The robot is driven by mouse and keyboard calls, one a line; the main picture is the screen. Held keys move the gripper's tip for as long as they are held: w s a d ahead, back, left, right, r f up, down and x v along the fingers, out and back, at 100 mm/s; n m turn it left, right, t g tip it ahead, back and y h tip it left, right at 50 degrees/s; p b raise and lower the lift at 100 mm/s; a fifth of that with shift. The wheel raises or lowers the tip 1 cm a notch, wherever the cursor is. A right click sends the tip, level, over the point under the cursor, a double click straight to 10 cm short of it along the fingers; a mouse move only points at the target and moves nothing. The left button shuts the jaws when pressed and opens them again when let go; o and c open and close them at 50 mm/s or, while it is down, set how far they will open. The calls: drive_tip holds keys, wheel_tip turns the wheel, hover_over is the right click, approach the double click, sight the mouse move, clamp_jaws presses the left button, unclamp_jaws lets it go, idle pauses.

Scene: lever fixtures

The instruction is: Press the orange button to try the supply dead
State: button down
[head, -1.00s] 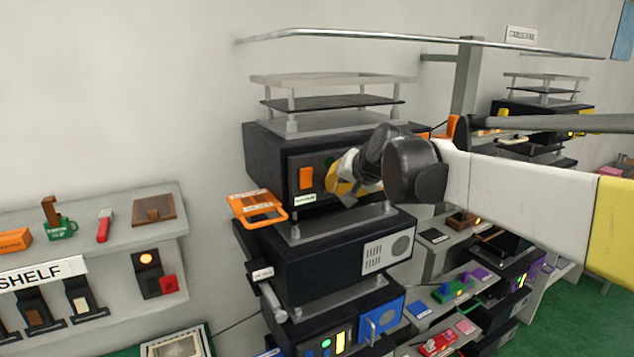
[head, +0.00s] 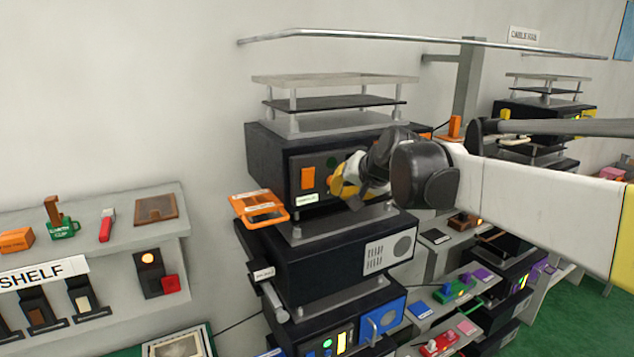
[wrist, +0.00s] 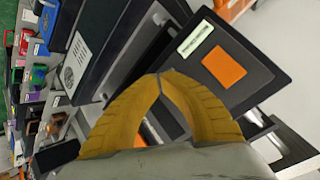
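The orange button (head: 308,178) is an upright rectangle on the front of the top black unit (head: 262,155). A white label (head: 307,199) sits below it. In the wrist view the orange button (wrist: 224,67) lies up and right of the fingertips, beside the label (wrist: 196,40). My gripper (head: 338,188) has yellow fingers and is just right of the button in the head view, in front of the unit's face. In the wrist view its fingertips (wrist: 161,76) meet with nothing seen between them. They look apart from the button.
An orange hinged frame (head: 260,207) sticks out left below the button. Another black unit with a grille (head: 388,255) stands beneath. A clear plate on posts (head: 335,80) is above. A shelf with several small items (head: 90,235) is at left.

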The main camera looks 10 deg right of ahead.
drive_tip(key=s, duration=0.1)
drive_tip(key=s+d, duration=0.1)
drive_tip(key=s, duration=0.2)
drive_tip(key=shift+s+d+p, duration=0.3)
drive_tip(key=shift+s, duration=0.1)
idle(0.5)
drive_tip(key=s+f+n+g+b, duration=0.1)
drive_tip(key=s+f+b, duration=0.8)
drive_tip(key=f, duration=0.8)
drive_tip(key=s+f+n+g+h+b, duration=0.1)
drive_tip(key=s+f+n+b, duration=0.1)
drive_tip(key=s+f+b, duration=0.7)
drive_tip(key=s+a+f+n+g+h+b, duration=0.1)
drive_tip(key=s+f+b, duration=0.9)
drive_tip(key=f+b, duration=0.8)
wheel_tip(320, 180, down, 8)
drive_tip(key=shift+r+n, duration=0.1)
drive_tip(key=shift+n, duration=0.3)
drive_tip(key=shift+w+a, duration=0.1)
